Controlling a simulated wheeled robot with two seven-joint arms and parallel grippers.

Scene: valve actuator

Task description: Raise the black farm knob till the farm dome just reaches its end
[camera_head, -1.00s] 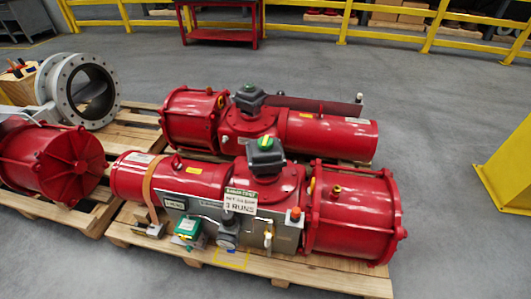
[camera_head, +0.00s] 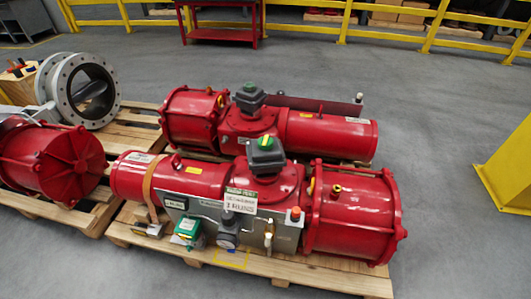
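Neither of my grippers shows in the head view. A red valve actuator (camera_head: 350,225) lies on a wooden pallet in the middle. A grey box with a green and yellow dome (camera_head: 265,143) sits on top of it. I cannot tell which part is the black farm knob. A second red actuator (camera_head: 330,134) behind has its own dome (camera_head: 249,87).
Wooden pallets (camera_head: 130,237) carry the actuators. Another red cylinder (camera_head: 55,165) and a grey flanged pipe (camera_head: 85,90) stand at the left. A yellow block (camera_head: 510,170) is at the right edge, with yellow railing (camera_head: 390,37) behind. The grey floor at the right is clear.

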